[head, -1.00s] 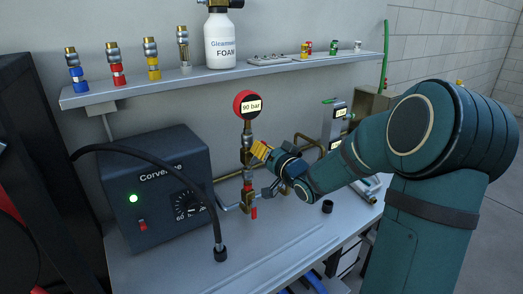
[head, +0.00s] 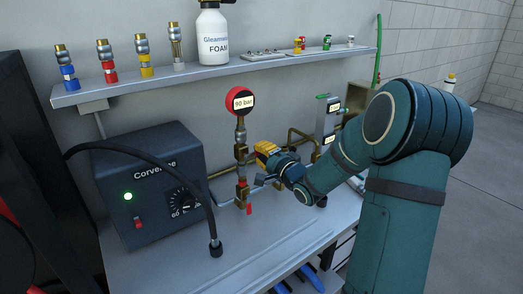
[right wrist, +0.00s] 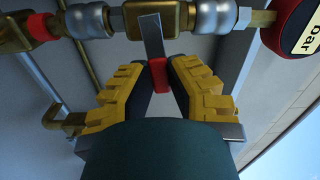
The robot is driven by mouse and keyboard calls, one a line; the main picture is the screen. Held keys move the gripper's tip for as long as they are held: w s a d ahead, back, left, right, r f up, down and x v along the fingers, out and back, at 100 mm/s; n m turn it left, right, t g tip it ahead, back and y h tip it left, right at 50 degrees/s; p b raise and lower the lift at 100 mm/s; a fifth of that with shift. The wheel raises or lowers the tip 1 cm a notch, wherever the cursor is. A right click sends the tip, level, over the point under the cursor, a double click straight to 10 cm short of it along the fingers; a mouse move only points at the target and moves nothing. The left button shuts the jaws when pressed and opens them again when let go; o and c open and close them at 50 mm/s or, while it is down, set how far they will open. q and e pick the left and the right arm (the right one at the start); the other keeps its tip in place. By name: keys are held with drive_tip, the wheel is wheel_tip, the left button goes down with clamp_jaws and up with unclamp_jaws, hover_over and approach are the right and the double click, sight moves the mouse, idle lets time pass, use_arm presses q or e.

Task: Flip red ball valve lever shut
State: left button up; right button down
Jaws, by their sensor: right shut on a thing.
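The brass pipe assembly stands upright in the middle of the head view under a round red gauge (head: 241,101) reading 90 bar. My right gripper (head: 262,158), with yellow finger pads, is beside its upper valve (head: 240,152). In the right wrist view, a flat grey valve lever (right wrist: 152,38) runs from the brass valve body (right wrist: 150,22) to a red tip (right wrist: 158,76). The right gripper (right wrist: 158,85) is shut on this red tip, one pad on each side. Another red part (head: 249,209) hangs lower on the assembly. My left gripper is not in view.
A dark control box (head: 150,190) with a green light stands left of the pipes, and a black hose (head: 209,210) hangs in front of it. A shelf (head: 200,74) with fittings and a foam bottle (head: 212,38) is above.

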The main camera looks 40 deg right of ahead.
drive_tip(key=shift+f+m, duration=0.3)
drive_tip(key=shift+m, duration=0.2)
idle(0.3)
drive_tip(key=c, duration=0.9)
unclamp_jaws()
drive_tip(key=shift+w+a, duration=0.1)
drive_tip(key=s+a, duration=0.1)
drive_tip(key=s, duration=1.1)
drive_tip(key=shift+f, duration=0.15)
drive_tip(key=shift+s, duration=0.1)
